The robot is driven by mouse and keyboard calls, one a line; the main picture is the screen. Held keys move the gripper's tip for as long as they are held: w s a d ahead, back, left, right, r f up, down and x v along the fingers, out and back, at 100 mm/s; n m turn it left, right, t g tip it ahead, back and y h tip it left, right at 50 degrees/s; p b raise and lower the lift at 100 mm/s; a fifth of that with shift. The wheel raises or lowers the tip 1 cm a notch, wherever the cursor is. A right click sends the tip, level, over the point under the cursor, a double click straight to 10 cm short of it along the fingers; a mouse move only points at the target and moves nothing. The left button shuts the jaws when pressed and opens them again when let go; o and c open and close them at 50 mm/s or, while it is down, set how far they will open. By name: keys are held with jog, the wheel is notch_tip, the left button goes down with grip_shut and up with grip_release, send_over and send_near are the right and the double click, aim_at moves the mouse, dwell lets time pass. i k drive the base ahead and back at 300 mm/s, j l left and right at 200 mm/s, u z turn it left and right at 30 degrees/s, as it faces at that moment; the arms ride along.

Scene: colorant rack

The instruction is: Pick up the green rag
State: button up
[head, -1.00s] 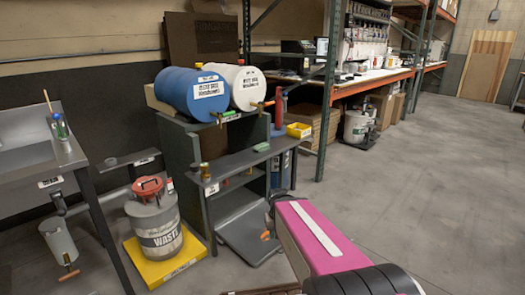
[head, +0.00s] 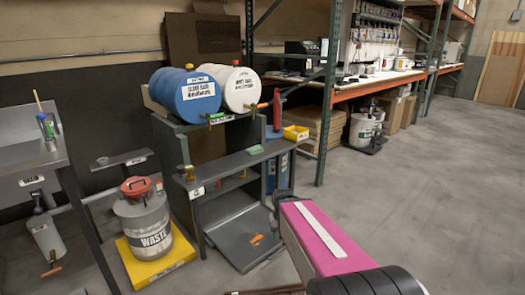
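A small flat green thing (head: 256,150), which looks like the green rag, lies on the grey middle shelf (head: 228,164) of the dispensing rack, near its back right. It is small in the head view, so its folds cannot be made out. My arm shows at the bottom right as a pink link with a white stripe and dark joints. The arm points toward the rack's lower right. My gripper's fingers cannot be seen, so whether it is open or shut does not show. The rag lies clear of the visible arm.
A blue drum (head: 187,94) and white drum (head: 236,88) lie on the rack top. A yellow bin (head: 296,132) is right of the shelf. A waste can (head: 142,225) stands on a yellow base (head: 190,250). A grey tray (head: 228,240) sits low. Floor at right is clear.

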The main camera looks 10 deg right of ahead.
aim_at(254, 150)
jog(key=i+l+u, duration=0.15)
jog(key=l, duration=0.45)
jog(key=i+l+u, duration=0.15)
jog(key=l, duration=0.5)
jog(key=i+l+u, duration=0.2)
jog(key=l, duration=0.45)
jog(key=l+u, duration=0.15)
jog(key=l, duration=0.5)
jog(key=i+l+u, duration=0.1)
jog(key=i+l, duration=0.15)
jog(key=i+l+u, duration=0.1)
jog(key=l, duration=0.35)
jog(key=i+l+u, duration=0.1)
jog(key=i+l, duration=0.25)
jog(key=i+l+u, duration=0.15)
jog(key=l, duration=0.25)
jog(key=i+l+u, duration=0.1)
jog(key=l, duration=0.3)
jog(key=i, duration=0.1)
